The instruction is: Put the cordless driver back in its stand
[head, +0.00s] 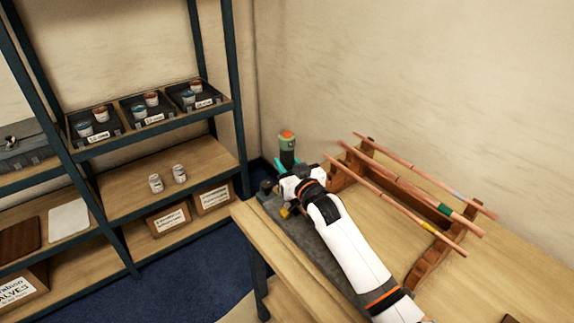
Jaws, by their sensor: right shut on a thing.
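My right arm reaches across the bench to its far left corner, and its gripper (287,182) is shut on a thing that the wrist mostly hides. Teal parts (279,167) show beside the gripper, and I take them for the cordless driver. Its chuck and tilt cannot be made out. A dark grey piece (267,188) at the bench corner, left of the gripper, may be part of the stand, but its shape is unclear. I cannot tell whether the driver touches the stand. My left gripper is not in view.
A green cylinder with an orange top (287,148) stands just behind the gripper. A wooden rack (432,255) with several copper pipes (400,205) is right of my arm. Shelving (150,195) with bins, cups and boxes stands left. The bench front (285,262) is clear.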

